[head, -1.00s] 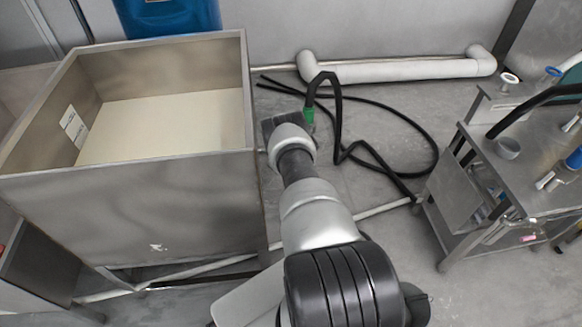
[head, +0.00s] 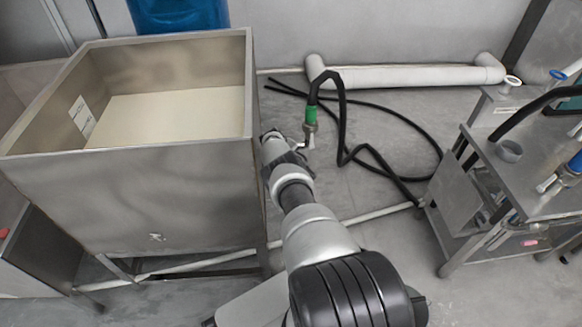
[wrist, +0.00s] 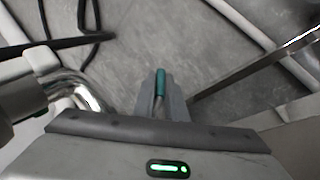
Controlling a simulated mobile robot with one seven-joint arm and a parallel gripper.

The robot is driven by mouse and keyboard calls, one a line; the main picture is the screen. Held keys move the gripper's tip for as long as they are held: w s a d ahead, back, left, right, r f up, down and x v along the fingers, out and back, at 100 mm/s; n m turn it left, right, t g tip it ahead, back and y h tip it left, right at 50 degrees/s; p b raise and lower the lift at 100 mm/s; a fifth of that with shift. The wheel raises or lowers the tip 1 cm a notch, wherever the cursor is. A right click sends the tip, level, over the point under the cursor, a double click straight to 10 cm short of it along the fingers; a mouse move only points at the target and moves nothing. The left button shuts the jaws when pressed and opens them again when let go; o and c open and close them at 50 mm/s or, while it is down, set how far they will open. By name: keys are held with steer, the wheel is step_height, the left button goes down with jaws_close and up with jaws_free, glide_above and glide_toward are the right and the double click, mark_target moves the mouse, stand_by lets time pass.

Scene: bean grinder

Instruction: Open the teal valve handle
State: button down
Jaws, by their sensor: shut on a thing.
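The teal valve handle (wrist: 160,83) shows in the wrist view as a short narrow lever, pointing away from the camera. My gripper (wrist: 161,95) is shut on it, with one finger on each side. In the head view my gripper (head: 280,146) is beside the right wall of the steel tub, and I cannot make out the handle there. A green hose fitting (head: 311,115) with a metal pipe end (head: 309,136) is just right of my gripper. In the wrist view the curved shiny pipe (wrist: 78,87) is left of my fingers.
The steel tub (head: 200,185) stands close on the left. A black hose (head: 343,130) hangs from the fitting and loops over the floor. A steel cart (head: 545,195) stands at the right.

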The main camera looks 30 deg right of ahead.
steer(key=shift+s+r, duration=0.1)
steer(key=shift+r, duration=0.05)
steer(key=c, duration=1.8)
jaws_free()
steer(key=shift+a+r, duration=0.1)
